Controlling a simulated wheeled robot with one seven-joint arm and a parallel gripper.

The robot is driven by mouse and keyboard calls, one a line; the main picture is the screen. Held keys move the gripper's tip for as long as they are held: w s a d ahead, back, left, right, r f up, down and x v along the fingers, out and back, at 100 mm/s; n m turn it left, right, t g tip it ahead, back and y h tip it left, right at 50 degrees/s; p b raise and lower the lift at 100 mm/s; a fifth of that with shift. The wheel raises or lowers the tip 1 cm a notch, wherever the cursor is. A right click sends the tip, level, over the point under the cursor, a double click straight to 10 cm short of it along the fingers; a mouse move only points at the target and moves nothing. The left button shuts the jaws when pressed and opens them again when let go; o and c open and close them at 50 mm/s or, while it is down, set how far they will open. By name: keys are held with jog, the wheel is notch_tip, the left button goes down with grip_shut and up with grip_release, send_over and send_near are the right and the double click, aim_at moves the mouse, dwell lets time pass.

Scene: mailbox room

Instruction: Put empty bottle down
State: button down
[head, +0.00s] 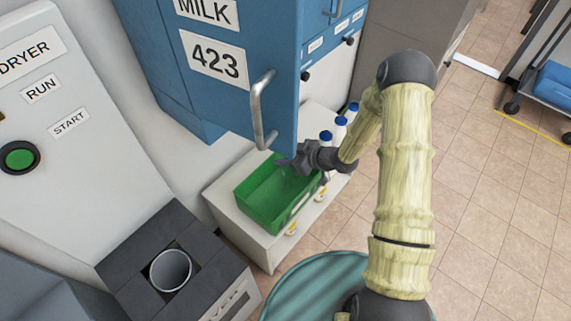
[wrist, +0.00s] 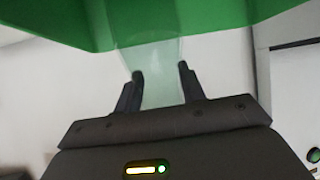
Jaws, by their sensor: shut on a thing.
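My gripper (head: 287,163) is over the far part of the green crate (head: 259,212), beside the blue door's lower edge. In the wrist view my gripper (wrist: 160,82) is shut on a pale, translucent empty bottle (wrist: 163,62), which stands between its two fingers. A green wall of the crate (wrist: 215,14) fills the top of the wrist view, and the bottle's far end overlaps it. I cannot tell whether the bottle touches the crate. In the head view I cannot make out the held bottle.
The crate stands on a white cabinet (head: 231,219). Several blue-capped bottles (head: 341,121) stand right of my gripper. The blue door (head: 228,95) with a metal handle (head: 260,110) hangs close by. A dark unit with a round cup (head: 171,271) is at front left. Tiled floor lies right.

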jog(key=shift+f+b, duration=0.55)
jog(key=shift+f, duration=1.25)
jog(key=shift+f, duration=0.2)
jog(key=c, duration=0.8)
grip_release()
jog(key=shift+c, duration=0.2)
